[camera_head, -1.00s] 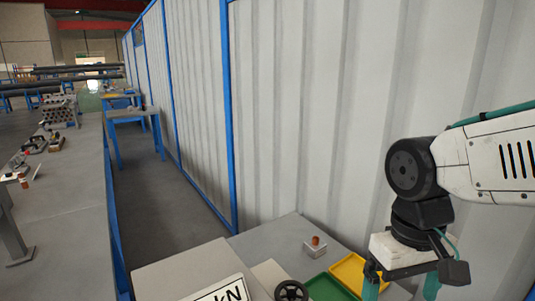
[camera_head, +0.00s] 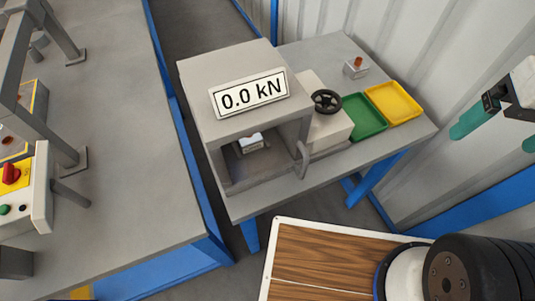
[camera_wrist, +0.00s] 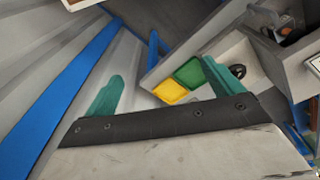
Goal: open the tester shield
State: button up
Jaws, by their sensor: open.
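A short grey upright bar (camera_head: 302,159) stands at the right edge of this front. I cannot clearly make out the shield panel or whether it is shut. My gripper (camera_head: 497,133) is at the right edge, open and empty, well apart from the tester. Its teal fingers also show in the wrist view (camera_wrist: 161,86), with the tester's side beyond at right.
A black handwheel (camera_head: 326,101), a green tray (camera_head: 364,116), a yellow tray (camera_head: 393,102) and a small block with an orange top (camera_head: 356,66) are right of the tester. A long grey bench (camera_head: 120,190) stands at left. A corrugated wall (camera_head: 430,50) is behind.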

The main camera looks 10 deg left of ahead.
aim_at(301, 175)
jog(key=u, duration=1.55)
jog(key=k, duration=1.1)
jog(key=z, duration=1.45)
